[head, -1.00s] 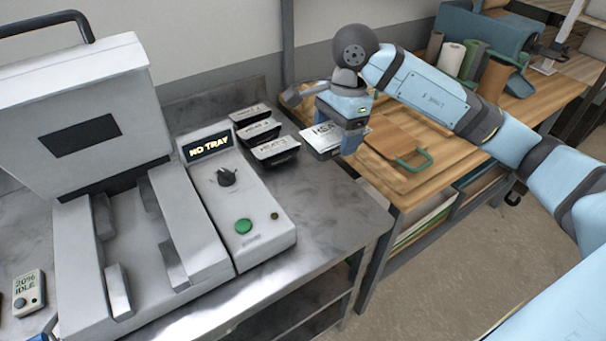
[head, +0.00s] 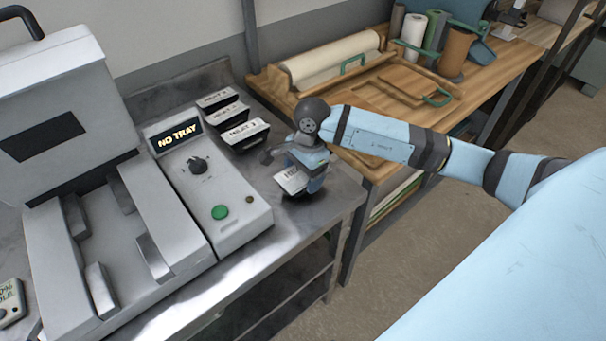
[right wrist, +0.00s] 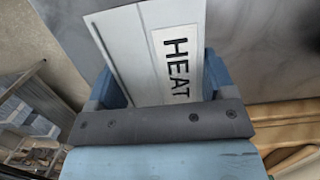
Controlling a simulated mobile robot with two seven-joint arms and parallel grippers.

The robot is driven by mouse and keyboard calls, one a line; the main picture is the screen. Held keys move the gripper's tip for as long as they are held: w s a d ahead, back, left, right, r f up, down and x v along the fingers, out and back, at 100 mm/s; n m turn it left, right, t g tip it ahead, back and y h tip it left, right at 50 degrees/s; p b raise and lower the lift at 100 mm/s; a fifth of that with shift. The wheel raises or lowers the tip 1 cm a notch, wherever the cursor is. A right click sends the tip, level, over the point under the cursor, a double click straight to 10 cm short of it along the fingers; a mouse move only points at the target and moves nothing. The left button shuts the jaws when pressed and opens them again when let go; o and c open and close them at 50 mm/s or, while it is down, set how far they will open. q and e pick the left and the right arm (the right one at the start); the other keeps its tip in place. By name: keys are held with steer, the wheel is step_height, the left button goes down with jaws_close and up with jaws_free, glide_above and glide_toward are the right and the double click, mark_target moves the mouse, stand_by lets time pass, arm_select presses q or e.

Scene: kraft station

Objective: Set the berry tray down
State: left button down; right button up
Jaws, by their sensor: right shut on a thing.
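My right gripper (head: 303,174) is shut on a small tray (head: 290,181) with a pale lid. The right wrist view shows the lid (right wrist: 140,55) between the fingers, with a label that reads "HEAT"; the rest of the label is hidden. No berries show. The held tray is over the right end of the steel table (head: 305,222), right of the control panel. I cannot tell whether it touches the steel. My left gripper is not in view.
Several similar labelled trays (head: 245,135) stand in a row behind the panel (head: 210,185), which reads "NO TRAY". A grey machine (head: 110,240) with its lid raised fills the left. A wooden bench (head: 370,165) with boards and rolls adjoins at right.

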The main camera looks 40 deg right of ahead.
steer(key=shift+f, duration=0.4)
steer(key=shift+f+b, duration=0.25)
steer(key=shift+b, duration=0.05)
steer(key=o, duration=1.1)
steer(key=shift+r, duration=0.1)
steer(key=shift+c, duration=0.2)
steer(key=shift+r+p, duration=0.2)
steer(key=shift+p, duration=0.1)
steer(key=shift+d+r, duration=0.1)
steer(key=shift+r, duration=0.15)
step_height(320, 180, up, 11)
steer(key=d+b, duration=0.1)
steer(key=shift+d+r, duration=0.15)
steer(key=shift+d, duration=0.15)
